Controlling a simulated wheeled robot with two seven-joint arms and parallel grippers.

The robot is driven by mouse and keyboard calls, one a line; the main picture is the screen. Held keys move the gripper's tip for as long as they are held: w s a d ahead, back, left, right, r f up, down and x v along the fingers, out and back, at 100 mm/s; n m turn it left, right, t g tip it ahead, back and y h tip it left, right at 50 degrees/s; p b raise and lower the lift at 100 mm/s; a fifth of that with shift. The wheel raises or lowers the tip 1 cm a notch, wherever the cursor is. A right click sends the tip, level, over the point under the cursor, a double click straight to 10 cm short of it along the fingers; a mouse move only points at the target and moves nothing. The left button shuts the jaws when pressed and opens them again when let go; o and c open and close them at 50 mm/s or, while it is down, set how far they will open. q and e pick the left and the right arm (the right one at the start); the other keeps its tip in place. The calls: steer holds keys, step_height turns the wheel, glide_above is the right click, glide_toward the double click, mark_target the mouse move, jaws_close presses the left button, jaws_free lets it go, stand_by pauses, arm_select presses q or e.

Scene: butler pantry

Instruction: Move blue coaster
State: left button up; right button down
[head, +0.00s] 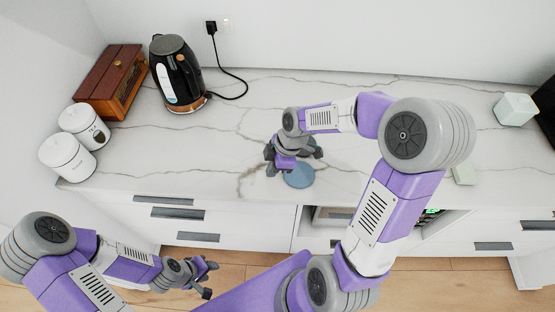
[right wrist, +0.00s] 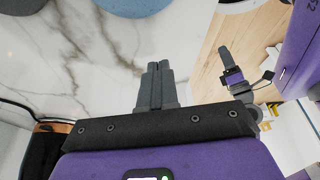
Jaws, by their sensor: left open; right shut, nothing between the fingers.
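The blue coaster (head: 299,176) is a flat round disc lying on the marble counter near its front edge. Part of it also shows at the top of the right wrist view (right wrist: 137,5). My right gripper (head: 271,168) is beside the coaster at its upper left in the head view and partly overlaps it there. In the right wrist view its fingers (right wrist: 154,84) are together and empty, with the coaster beyond the tips. My left gripper (head: 207,280) is open and empty, low in front of the drawers. It also shows in the right wrist view (right wrist: 232,76).
A black kettle (head: 178,75), a wooden box (head: 112,82) and two white canisters (head: 67,158) stand at the counter's left. A white cube (head: 515,109) is at the far right. A pale block (head: 464,173) lies near the front right edge. The counter's middle left is clear.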

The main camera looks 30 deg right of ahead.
mark_target(278, 179)
steer(key=x, duration=0.4)
steer(key=shift+b, duration=0.35)
steer(key=d, duration=0.2)
steer(key=shift+s+d+r, duration=0.25)
steer(key=shift+s+d, duration=0.15)
arm_select(q)
steer(key=shift+w+f, duration=0.1)
steer(key=shift+f, duration=0.3)
arm_select(e)
steer(key=shift+s+d, duration=0.2)
steer(key=shift+d, duration=0.35)
